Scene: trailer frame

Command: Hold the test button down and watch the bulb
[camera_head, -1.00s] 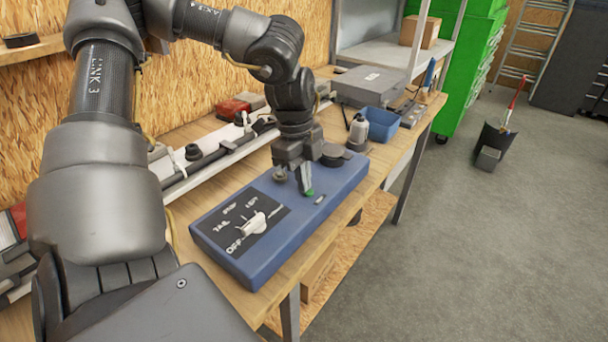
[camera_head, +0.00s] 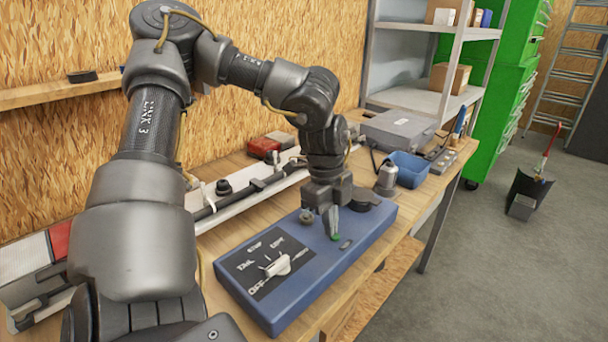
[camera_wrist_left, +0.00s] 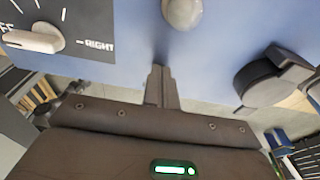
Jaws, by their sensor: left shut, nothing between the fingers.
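The blue test box (camera_head: 318,284) lies on the workbench. It has a white rotary switch (camera_head: 276,266) on a black labelled panel; the switch also shows in the wrist view (camera_wrist_left: 34,41). My left gripper (camera_head: 333,232) is shut and empty, pointing down at the box top. In the wrist view the shut fingers (camera_wrist_left: 160,72) meet the blue face and no button shows. A greyish dome (camera_wrist_left: 182,12), possibly the bulb, stands beside them and looks unlit.
A black round fitting (camera_head: 366,197) sits on the box's far end. A long light bar (camera_head: 238,200) lies along the wall side. Open floor is at right.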

